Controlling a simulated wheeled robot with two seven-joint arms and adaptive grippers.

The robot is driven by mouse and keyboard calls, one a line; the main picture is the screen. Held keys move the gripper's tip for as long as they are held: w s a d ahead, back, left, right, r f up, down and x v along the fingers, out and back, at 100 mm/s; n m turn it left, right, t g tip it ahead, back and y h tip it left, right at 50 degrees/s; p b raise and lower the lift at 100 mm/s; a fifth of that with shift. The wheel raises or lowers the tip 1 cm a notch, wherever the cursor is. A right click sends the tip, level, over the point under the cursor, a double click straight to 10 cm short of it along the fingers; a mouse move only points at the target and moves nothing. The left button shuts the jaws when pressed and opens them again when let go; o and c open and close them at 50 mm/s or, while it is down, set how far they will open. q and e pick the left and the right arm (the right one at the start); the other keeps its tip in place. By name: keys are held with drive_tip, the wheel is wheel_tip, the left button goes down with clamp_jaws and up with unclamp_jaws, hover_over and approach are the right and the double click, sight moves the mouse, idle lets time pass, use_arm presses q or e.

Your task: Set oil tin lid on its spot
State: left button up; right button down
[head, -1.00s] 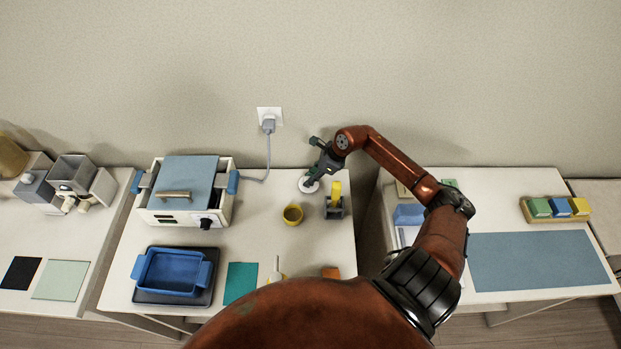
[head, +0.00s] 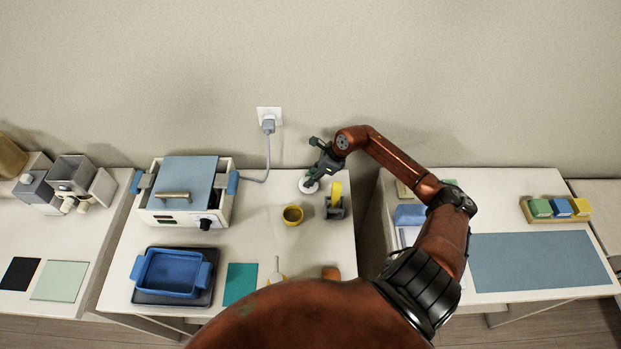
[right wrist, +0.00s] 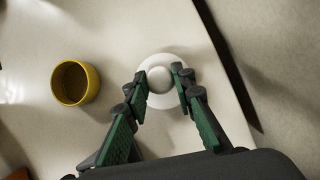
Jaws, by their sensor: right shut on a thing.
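My right gripper (head: 312,180) is at the back right of the middle table. It also shows in the right wrist view (right wrist: 160,86), where its two fingers are shut on the knob of a round white lid (right wrist: 160,66). The lid shows in the head view (head: 308,186) as a pale disc under the fingertips, close over the tabletop or on it; I cannot tell which. Any mark for its spot under it is hidden. A yellow open tin (head: 292,215) stands apart from the lid, nearer me, and also shows in the right wrist view (right wrist: 75,83). My left gripper is not in view.
A grey holder with a yellow roll (head: 335,205) stands just right of the lid. The wax warmer (head: 220,203) with its blue lid is on the left, its cord running to the wall socket. A blue tray (head: 172,272) is at front left. A gap separates the right table.

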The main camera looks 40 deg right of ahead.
drive_tip(key=shift+f+b, duration=0.5)
drive_tip(key=shift+f, duration=0.1)
idle(0.4)
drive_tip(key=c, duration=1.5)
unclamp_jaws()
drive_tip(key=shift+c, duration=0.2)
drive_tip(key=shift+r, duration=0.15)
drive_tip(key=p+v, duration=0.4)
drive_tip(key=v, duration=0.3)
drive_tip(key=shift+s+d+r, duration=0.2)
drive_tip(key=shift+r, duration=0.1)
idle(0.3)
drive_tip(key=v, duration=1.2)
